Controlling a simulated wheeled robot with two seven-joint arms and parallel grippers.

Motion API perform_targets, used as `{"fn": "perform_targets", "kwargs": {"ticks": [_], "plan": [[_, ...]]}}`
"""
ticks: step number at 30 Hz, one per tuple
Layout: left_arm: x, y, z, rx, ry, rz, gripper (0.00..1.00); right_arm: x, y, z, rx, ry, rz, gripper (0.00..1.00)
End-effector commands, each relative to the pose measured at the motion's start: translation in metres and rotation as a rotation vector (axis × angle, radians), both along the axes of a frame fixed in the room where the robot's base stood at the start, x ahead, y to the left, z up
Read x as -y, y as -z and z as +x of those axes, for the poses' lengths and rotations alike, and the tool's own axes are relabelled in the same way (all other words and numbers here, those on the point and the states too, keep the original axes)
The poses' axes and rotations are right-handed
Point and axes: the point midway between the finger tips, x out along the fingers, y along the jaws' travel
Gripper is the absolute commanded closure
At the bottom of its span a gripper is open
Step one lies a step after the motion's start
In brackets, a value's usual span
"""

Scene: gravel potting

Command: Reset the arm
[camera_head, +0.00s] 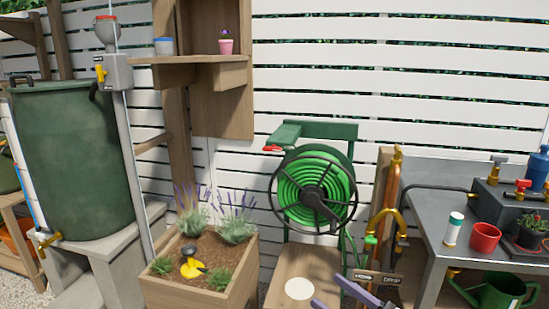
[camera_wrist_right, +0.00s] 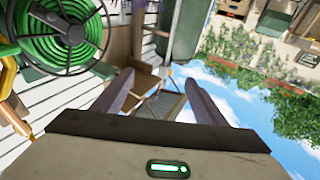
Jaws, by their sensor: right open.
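My right gripper (camera_head: 336,289) is at the bottom edge of the head view, right of centre, in front of the hose reel's stand. Its two purple-grey fingers are apart with nothing between them. In the right wrist view the fingers (camera_wrist_right: 159,78) also stand wide apart and empty, with background showing between them. Most of my right arm is out of the head view. My left gripper does not show.
A planter box (camera_head: 198,290) with lavender and a yellow object (camera_head: 192,267) stands left of the gripper. A green hose reel (camera_head: 314,189) is behind it. A grey bench (camera_head: 436,232) at right holds a red pot (camera_head: 485,237) and a white bottle (camera_head: 453,229).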

Motion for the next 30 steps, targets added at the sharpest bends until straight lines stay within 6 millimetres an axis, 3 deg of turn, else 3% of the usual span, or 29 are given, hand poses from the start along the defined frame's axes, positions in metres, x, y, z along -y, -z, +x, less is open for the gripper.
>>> {"fn": "perform_targets", "kwargs": {"ticks": [3, 8, 12, 19, 24, 30], "plan": [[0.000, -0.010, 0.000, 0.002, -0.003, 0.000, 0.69, -0.021, 0.039, -0.037, -0.111, 0.150, -0.002, 0.34], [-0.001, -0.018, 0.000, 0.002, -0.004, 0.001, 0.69, -0.026, 0.089, -0.096, -0.308, 0.337, -0.074, 0.34], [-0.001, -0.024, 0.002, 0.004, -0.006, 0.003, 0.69, -0.015, 0.126, -0.164, -0.519, 0.457, -0.184, 0.34], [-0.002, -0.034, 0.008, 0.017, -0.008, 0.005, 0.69, 0.009, 0.156, -0.270, -0.806, 0.526, -0.363, 0.34], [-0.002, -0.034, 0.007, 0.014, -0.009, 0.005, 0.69, 0.017, 0.161, -0.304, -0.891, 0.525, -0.424, 0.34], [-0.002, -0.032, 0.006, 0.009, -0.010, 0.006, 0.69, 0.018, 0.162, -0.307, -0.898, 0.524, -0.431, 0.34]]}}
